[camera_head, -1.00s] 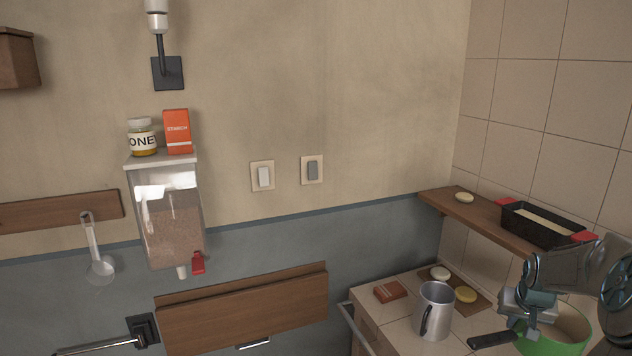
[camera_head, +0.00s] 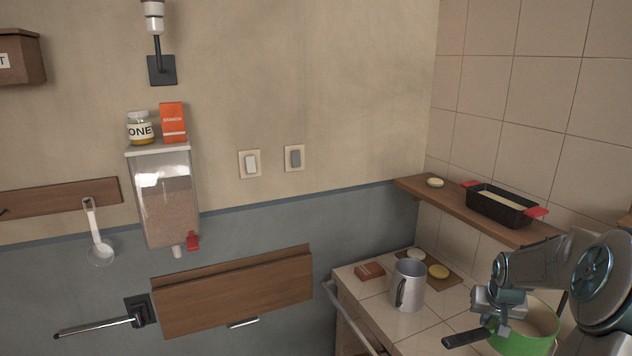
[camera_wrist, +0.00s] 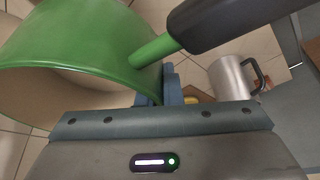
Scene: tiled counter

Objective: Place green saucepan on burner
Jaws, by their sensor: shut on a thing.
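The green saucepan (camera_head: 516,343) is at the lower right of the head view, over the tiled counter, with its black handle (camera_head: 466,338) pointing left. It fills the upper left of the wrist view (camera_wrist: 85,40), where its dark handle (camera_wrist: 225,20) runs to the upper right. My gripper (camera_head: 497,318) is shut on the saucepan near where the handle joins the pan; the fingers (camera_wrist: 168,88) show there in the wrist view. I cannot tell whether the pan touches the counter. No burner is visible.
A metal mug (camera_head: 410,286) stands on the counter (camera_head: 375,318) left of the pan. Behind it are a red-brown box (camera_head: 370,271) and a board with round pieces (camera_head: 438,271). A wall shelf (camera_head: 455,210) holds a black loaf pan (camera_head: 500,208) above.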

